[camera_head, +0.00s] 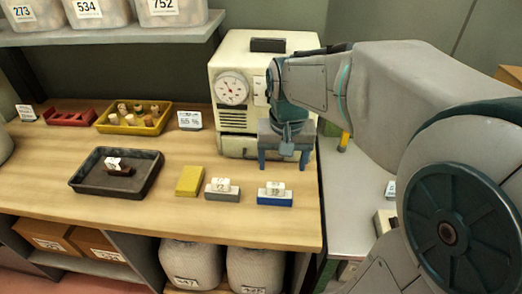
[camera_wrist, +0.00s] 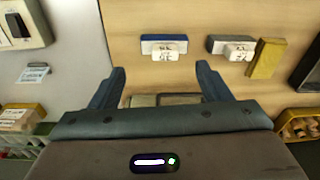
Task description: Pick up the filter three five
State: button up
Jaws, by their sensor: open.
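Three small white pieces with dark digits show in the head view. One (camera_head: 275,187) sits on a blue block (camera_head: 274,200), one (camera_head: 220,184) on a grey block (camera_head: 222,195), and one (camera_head: 113,163) in the black tray (camera_head: 80,187). The digits are too small to tell which reads three five. My gripper (camera_head: 287,158) is open and empty, pointing down in front of the cream machine, behind the blue block. In the wrist view my gripper's fingers (camera_wrist: 161,78) are spread, with the blue block's white piece (camera_wrist: 165,54) beyond them and the grey block's (camera_wrist: 240,54) to the right.
A yellow block (camera_head: 190,181) lies left of the grey block. The cream machine (camera_head: 232,120) with a gauge stands close behind my gripper. A yellow tray (camera_head: 104,127) of corks and a red rack (camera_head: 68,119) are at the back left. The table's front strip is clear.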

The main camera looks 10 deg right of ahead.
jog(key=w+g, duration=0.1)
jog(key=w, duration=0.3)
jog(key=m, duration=0.1)
send_over(276, 184)
jog(key=f, duration=0.8)
jog(key=shift+a+f, duration=0.15)
jog(key=shift+a, duration=0.15)
jog(key=shift+d+f, duration=0.2)
jog(key=shift+f, duration=2.55)
jog(key=c, duration=1.1)
